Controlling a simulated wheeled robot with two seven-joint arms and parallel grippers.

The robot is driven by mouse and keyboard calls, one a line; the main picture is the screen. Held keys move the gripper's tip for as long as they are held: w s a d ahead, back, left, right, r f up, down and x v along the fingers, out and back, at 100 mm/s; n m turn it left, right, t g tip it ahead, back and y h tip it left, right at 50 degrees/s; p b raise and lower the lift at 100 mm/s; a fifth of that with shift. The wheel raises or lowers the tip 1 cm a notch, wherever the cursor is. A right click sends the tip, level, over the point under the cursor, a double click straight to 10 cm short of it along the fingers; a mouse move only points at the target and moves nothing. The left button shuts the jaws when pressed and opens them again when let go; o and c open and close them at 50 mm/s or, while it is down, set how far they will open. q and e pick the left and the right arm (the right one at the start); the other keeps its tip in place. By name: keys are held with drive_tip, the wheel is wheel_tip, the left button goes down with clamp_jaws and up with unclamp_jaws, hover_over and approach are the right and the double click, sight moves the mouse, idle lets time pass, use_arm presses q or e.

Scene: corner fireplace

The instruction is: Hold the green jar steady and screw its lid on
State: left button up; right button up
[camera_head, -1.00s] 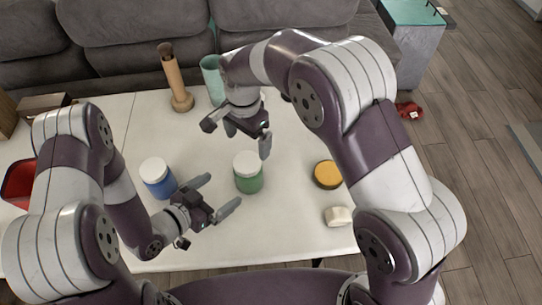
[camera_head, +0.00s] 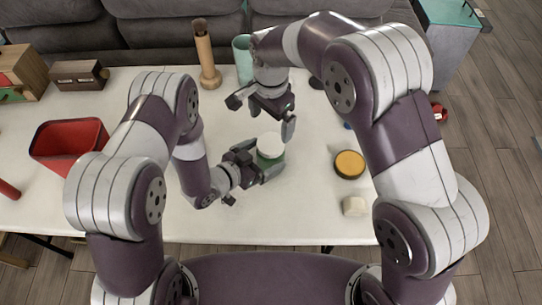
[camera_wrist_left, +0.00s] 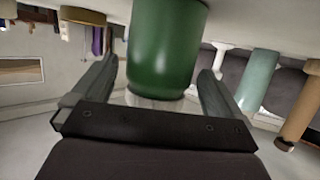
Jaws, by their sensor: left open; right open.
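The green jar (camera_head: 266,161) stands on the white table with a white lid (camera_head: 270,145) on its top; I cannot tell whether the lid is threaded on. My left gripper (camera_head: 262,163) is open, low beside the jar, with its fingers to either side of it. In the left wrist view, which looks inverted, the green jar (camera_wrist_left: 158,45) stands between the two open fingers with visible gaps, and its pale lid (camera_wrist_left: 155,101) shows behind the palm bar. My right gripper (camera_head: 273,115) is open and empty, above and behind the jar.
A yellow-topped round container (camera_head: 349,164) and a small cream block (camera_head: 355,206) lie right of the jar. A red bin (camera_head: 70,142) is at left. A wooden cylinder holder (camera_head: 207,63) and a teal cup (camera_head: 243,58) stand at the back. Front table is clear.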

sight(271, 143)
use_arm(q)
drive_tip(key=shift+x, duration=1.6)
drive_tip(key=c, duration=1.5)
clamp_jaws()
use_arm(e)
drive_tip(key=n, duration=0.4)
drive_tip(key=shift+r+n, duration=0.1)
drive_tip(key=shift+n, duration=0.2)
drive_tip(key=shift+f, duration=4)
drive_tip(key=shift+c, duration=0.3)
